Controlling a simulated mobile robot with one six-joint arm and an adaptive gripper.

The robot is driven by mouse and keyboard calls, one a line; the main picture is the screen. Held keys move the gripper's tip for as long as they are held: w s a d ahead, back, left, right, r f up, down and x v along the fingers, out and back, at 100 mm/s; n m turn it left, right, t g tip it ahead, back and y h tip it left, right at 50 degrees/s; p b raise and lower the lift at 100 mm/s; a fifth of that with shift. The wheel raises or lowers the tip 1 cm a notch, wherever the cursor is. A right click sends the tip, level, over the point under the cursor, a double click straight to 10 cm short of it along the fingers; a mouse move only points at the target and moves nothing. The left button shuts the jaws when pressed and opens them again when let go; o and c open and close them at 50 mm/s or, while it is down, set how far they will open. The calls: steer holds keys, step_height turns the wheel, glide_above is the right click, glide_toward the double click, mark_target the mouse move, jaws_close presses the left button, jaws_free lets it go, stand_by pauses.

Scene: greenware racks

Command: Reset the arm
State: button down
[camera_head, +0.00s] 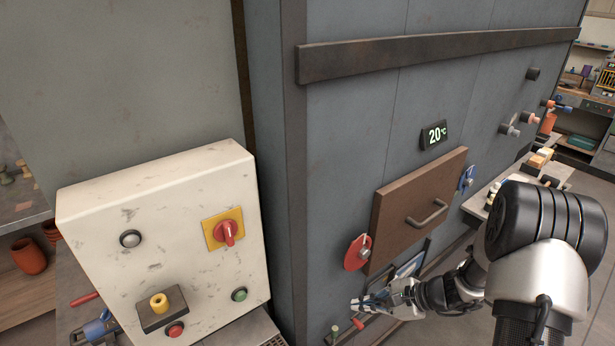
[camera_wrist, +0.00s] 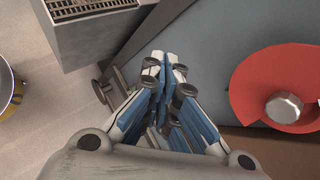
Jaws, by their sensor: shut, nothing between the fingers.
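My gripper (camera_head: 360,304) is at the lower middle of the head view, with the arm reaching in from the right. It is in front of the grey kiln-like wall, below the brown door panel (camera_head: 398,222). In the wrist view my gripper (camera_wrist: 163,62) has its blue-padded fingers together, with nothing between them. A red disc (camera_wrist: 272,88) with a metal knob is to the right of the fingers there. The red disc also shows in the head view (camera_head: 355,255), above my gripper.
A white control box (camera_head: 130,210) with a red rotary switch (camera_head: 228,232) and buttons stands at left. A display (camera_head: 434,135) reads 20 °C. A small red-tipped part (camera_head: 357,324) and a green-topped one (camera_head: 335,330) are close below my gripper. Terracotta pots (camera_head: 29,257) are at far left.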

steer(key=s+a+r+n+g+h, duration=0.1)
steer(key=s+a+r+n+h, duration=0.15)
steer(key=s+r+n, duration=0.4)
steer(key=s+a+r+n+g+h, duration=0.1)
steer(key=s+a+r+n+g, duration=0.2)
steer(key=r, duration=0.7)
steer(key=s+d+r+n+t+h+b, duration=0.1)
steer(key=s+d+r+n+t+h, duration=0.1)
steer(key=s, duration=0.6)
steer(key=s+d+r+n+t+h+b, duration=0.1)
steer(key=s+d+r+n+t+h, duration=0.1)
steer(key=s, duration=0.6)
step_height(320, 180, up, 4)
steer(key=d+n+h, duration=0.1)
steer(key=n+h, duration=0.1)
steer(key=n, duration=0.1)
steer(key=shift+s+t, duration=0.3)
steer(key=shift+s, duration=0.1)
